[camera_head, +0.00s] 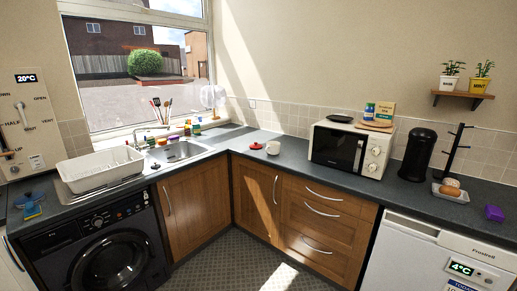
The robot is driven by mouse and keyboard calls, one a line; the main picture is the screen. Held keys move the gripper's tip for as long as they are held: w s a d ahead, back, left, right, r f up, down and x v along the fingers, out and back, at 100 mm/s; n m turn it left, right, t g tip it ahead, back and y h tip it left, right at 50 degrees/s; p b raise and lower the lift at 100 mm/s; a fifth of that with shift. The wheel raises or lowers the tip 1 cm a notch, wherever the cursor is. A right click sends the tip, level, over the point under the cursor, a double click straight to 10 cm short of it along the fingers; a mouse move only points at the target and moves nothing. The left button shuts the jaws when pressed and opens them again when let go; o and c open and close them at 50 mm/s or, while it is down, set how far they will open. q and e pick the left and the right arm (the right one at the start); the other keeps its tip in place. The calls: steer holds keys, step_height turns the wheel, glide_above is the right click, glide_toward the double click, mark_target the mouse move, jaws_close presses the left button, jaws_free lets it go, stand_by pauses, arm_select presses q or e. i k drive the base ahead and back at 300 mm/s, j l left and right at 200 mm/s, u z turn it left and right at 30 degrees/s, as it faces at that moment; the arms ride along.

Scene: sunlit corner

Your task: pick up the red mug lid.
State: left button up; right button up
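A small red lid-like thing (256,146) lies on the dark worktop near the corner, left of the microwave. It looks like the red mug lid, but it is too small to see in detail. A small pale mug (273,148) stands just to its right; I cannot tell whether the two touch. Neither of my grippers is in view.
A white microwave (335,148) stands to the right, then a black canister (417,155) and a black mug tree (457,152). The sink (178,152) and white dish rack (100,168) are to the left. The worktop (295,165) in front of the mug is clear.

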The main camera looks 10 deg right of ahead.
mark_target(255, 145)
steer(key=i+u, duration=0.1)
steer(key=i, duration=0.3)
steer(key=i+l+u, duration=0.15)
steer(key=i, duration=0.3)
steer(key=i+l+u, duration=0.1)
steer(key=i, duration=0.3)
steer(key=i+l+u, duration=0.1)
steer(key=i+l, duration=0.15)
steer(key=i, duration=0.15)
